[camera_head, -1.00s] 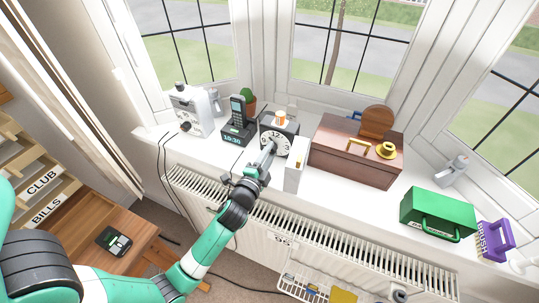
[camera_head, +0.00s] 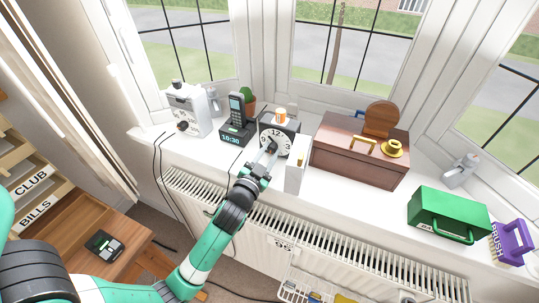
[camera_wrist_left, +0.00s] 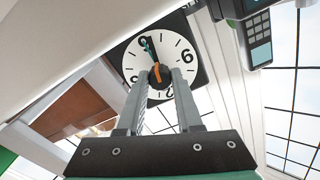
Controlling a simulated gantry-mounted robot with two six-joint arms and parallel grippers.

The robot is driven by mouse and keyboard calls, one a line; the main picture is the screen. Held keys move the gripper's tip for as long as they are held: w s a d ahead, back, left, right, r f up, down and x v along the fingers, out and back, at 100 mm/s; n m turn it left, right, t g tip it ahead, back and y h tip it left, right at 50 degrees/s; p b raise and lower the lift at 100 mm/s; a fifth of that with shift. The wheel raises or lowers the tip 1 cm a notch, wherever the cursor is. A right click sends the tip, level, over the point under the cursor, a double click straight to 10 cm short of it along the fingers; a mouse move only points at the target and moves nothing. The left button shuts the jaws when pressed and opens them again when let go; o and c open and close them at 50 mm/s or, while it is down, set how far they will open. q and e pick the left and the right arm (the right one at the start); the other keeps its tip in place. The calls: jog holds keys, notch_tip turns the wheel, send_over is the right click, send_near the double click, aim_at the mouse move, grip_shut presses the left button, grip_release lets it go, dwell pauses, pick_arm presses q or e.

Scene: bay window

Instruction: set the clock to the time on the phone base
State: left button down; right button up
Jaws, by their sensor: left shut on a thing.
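The clock (camera_head: 288,139) has a black case and a round white dial and stands on the sill. In the left wrist view its dial (camera_wrist_left: 132,66) shows turned, with a teal hand (camera_wrist_left: 149,46) near the 9 and an orange hand (camera_wrist_left: 163,73) near the centre. My left gripper (camera_head: 270,149) is at the dial's middle, its fingertips (camera_wrist_left: 159,76) shut on the dark centre knob; the fingers hide part of the dial. The phone base (camera_head: 231,139), left of the clock, shows what looks like 10:30, with a dark handset (camera_head: 237,108) upright on it. My right gripper is not in view.
An orange-and-white cup (camera_head: 281,115) sits on the clock. A white box (camera_head: 296,177) stands close at its front right. A brown chest (camera_head: 345,160), green case (camera_head: 448,212) and white machine (camera_head: 187,112) share the sill. A radiator (camera_head: 330,235) runs below.

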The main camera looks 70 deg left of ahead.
pick_arm(q)
jog(key=shift+n+b, duration=0.35)
jog(key=shift+n, duration=0.65)
jog(key=c, duration=0.6)
grip_release()
jog(key=shift+d, duration=0.1)
jog(key=v, duration=1.1)
jog(key=shift+s+d, duration=0.1)
jog(key=shift+s, duration=0.15)
